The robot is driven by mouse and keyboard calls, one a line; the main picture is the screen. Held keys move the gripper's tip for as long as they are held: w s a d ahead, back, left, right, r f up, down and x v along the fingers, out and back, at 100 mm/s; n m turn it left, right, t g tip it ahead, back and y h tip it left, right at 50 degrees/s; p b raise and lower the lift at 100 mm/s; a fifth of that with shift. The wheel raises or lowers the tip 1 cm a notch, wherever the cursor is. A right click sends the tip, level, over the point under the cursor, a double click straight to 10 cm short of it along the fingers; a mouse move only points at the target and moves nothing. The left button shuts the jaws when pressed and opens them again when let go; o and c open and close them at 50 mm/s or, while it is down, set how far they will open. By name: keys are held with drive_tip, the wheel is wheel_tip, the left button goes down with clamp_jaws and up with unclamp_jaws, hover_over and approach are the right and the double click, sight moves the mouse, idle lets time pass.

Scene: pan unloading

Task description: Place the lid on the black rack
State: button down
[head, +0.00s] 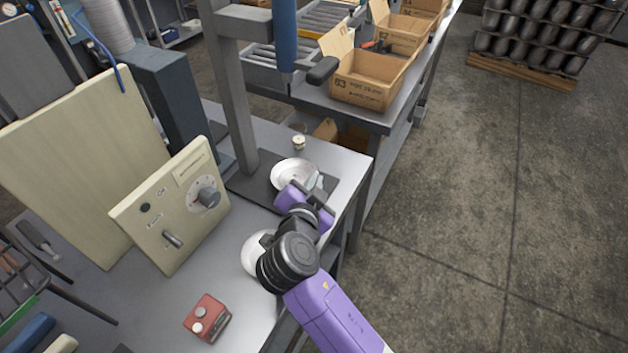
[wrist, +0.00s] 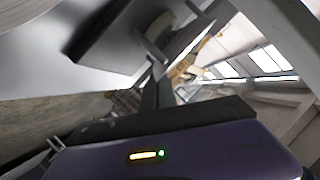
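A round, pale metal dish (head: 290,172) sits on a dark plate on the bench in the head view; I cannot tell whether it is the pan or the lid. A second round pale piece (head: 252,254) lies nearer, partly hidden by my arm. My gripper (head: 322,186) is at the right edge of the far dish, and I cannot tell whether it touches it. A dark-barred rack (head: 62,294) stands at the left edge, cut off by the frame.
A cream control box (head: 172,208) with a dial stands left of the dishes. A red block with two buttons (head: 207,317) lies in front. A grey post (head: 234,105) rises behind the dark plate. Cardboard boxes (head: 362,82) stand on the far table.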

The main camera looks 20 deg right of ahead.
drive_tip(key=c, duration=1.6)
unclamp_jaws()
drive_tip(key=shift+c, duration=0.2)
